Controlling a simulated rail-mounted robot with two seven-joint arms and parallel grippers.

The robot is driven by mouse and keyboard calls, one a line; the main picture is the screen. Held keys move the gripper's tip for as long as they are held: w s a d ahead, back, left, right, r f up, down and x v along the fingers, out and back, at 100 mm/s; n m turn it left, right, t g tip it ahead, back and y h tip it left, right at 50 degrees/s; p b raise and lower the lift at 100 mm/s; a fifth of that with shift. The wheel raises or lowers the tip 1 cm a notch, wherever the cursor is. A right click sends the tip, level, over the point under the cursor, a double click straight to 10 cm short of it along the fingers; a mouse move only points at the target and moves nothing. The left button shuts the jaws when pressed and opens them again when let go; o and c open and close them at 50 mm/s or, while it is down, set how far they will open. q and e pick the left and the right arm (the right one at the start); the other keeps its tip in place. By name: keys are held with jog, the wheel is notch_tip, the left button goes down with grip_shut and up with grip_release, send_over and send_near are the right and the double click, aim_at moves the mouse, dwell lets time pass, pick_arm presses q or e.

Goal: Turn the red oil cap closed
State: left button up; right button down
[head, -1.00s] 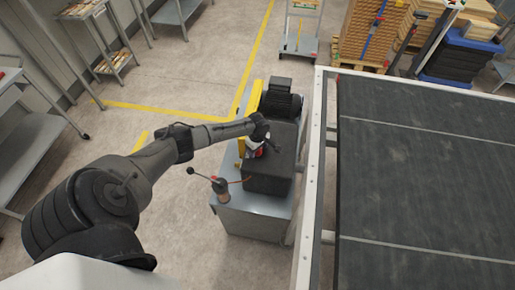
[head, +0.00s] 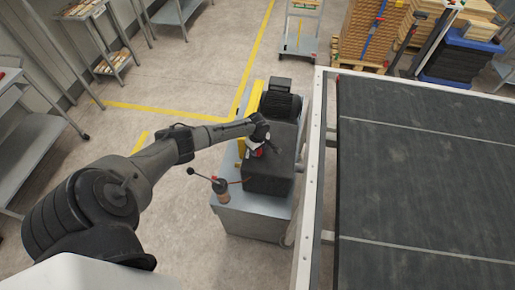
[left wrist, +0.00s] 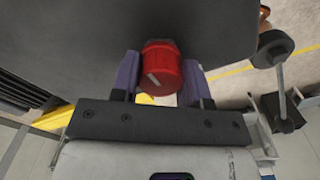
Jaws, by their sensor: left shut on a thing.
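The red oil cap (left wrist: 162,68) shows in the left wrist view, between the two purple-grey fingers of my left gripper (left wrist: 160,76). The cap has a pale slanted mark on its face. The fingers are shut on its sides. In the head view the red cap (head: 256,153) is a small patch beside the dark gearbox block (head: 268,176), largely covered by my left gripper (head: 262,146). The cap's base and thread are hidden. My right gripper is not in view.
A dark motor (head: 281,101) and yellow guard (head: 254,98) stand behind the block on a grey cabinet (head: 252,221). A black-knobbed lever (head: 204,178) and small can (head: 221,190) stand at left. The conveyor's white rail (head: 307,190) is close at right.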

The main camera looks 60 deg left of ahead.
pick_arm(q)
jog(key=m+p, duration=0.1)
jog(key=m, duration=0.2)
jog(key=shift+r, duration=0.1)
jog(key=m+p, duration=0.1)
jog(key=m, duration=0.3)
jog(key=shift+m, duration=0.3)
jog(key=m, duration=0.5)
jog(key=shift+m, duration=0.3)
jog(key=m, duration=0.9)
jog(key=shift+b, duration=0.35)
jog(key=m+b, duration=0.1)
jog(key=m, duration=0.3)
jog(key=shift+m, duration=0.3)
jog(key=m+b, duration=0.1)
jog(key=m, duration=0.4)
jog(key=shift+b, duration=0.3)
jog(key=shift+d+m+b, duration=0.1)
jog(key=shift+m+b, duration=0.45)
jog(key=shift+m, duration=1.45)
